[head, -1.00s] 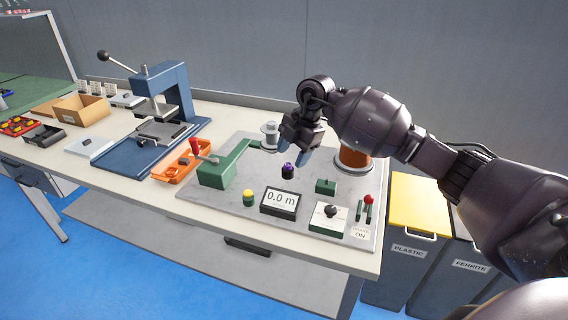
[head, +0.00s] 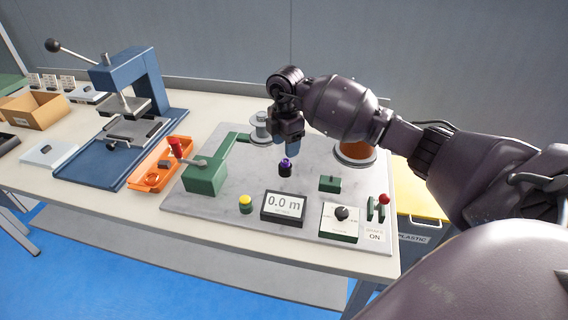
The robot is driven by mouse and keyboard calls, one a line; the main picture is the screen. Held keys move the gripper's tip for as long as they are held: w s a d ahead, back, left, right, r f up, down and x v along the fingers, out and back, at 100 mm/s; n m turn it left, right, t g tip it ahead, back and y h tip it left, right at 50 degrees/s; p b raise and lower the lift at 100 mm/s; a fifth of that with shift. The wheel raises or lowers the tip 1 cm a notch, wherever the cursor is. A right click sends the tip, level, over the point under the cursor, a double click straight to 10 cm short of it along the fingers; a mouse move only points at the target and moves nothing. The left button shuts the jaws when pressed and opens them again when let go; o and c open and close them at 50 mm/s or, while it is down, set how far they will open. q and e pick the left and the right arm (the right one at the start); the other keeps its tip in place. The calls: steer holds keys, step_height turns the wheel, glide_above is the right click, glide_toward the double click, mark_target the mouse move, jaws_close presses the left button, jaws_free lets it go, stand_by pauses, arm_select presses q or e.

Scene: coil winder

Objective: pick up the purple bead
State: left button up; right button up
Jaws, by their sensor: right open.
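The purple bead (head: 286,162) sits on top of a small black holder (head: 285,171) in the middle of the grey winder plate. My right gripper (head: 287,145) is just above and behind the bead, fingers pointing down, open, with nothing seen in it. The fingers overlap each other from this angle, so the exact gap to the bead is hard to judge. My left gripper is not in view.
Around the bead stand the green crank unit (head: 206,172), a spool (head: 260,127), a copper wire reel (head: 357,150), a small green block (head: 329,184) and the 0.0 m display (head: 283,206). An orange tray (head: 152,179) lies left of the plate.

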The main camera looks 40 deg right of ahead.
mark_target(285, 160)
steer(key=shift+f+b, duration=0.55)
steer(key=shift+f, duration=2.25)
steer(key=shift+r, duration=0.1)
steer(key=c, duration=1)
